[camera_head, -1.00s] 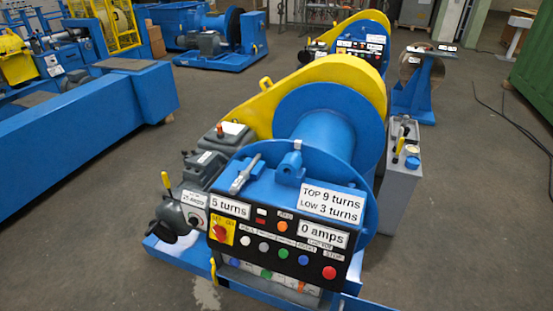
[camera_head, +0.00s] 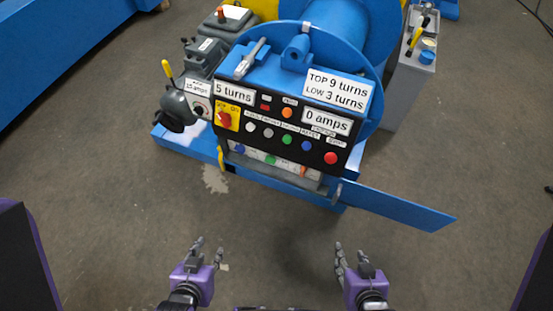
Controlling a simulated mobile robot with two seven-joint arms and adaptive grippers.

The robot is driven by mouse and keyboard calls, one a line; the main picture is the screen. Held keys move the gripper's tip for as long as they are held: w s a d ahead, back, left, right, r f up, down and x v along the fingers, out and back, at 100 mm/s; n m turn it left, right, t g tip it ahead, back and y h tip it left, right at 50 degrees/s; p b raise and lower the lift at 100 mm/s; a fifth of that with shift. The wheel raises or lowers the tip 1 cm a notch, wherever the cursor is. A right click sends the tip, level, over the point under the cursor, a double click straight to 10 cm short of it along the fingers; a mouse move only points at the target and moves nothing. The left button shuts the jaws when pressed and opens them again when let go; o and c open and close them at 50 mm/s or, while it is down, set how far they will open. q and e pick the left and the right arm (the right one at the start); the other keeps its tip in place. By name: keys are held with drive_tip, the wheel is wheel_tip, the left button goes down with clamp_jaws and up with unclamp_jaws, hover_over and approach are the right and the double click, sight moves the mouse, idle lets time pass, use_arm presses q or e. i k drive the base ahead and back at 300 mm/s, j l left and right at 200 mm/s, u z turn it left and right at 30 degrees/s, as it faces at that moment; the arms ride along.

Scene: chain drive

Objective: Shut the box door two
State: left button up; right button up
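A flat blue door (camera_head: 395,205) stands swung open to the right of the machine, hinged near the lower right of the black control panel (camera_head: 285,125). No label marks it as door two. Behind the opening is a low box (camera_head: 270,162) under the panel, with coloured parts showing inside. My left gripper (camera_head: 208,250) is open and empty over the floor, in front of the machine and left of the door. My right gripper (camera_head: 353,256) is open and empty, in front of and below the door, apart from it.
The blue drum (camera_head: 350,30) rises behind the panel. A grey motor (camera_head: 180,105) with a yellow-tipped lever is at the left, and a grey cabinet (camera_head: 408,85) is at the right. The concrete floor in front is clear.

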sight(412, 214)
drive_tip(key=z, duration=1.45)
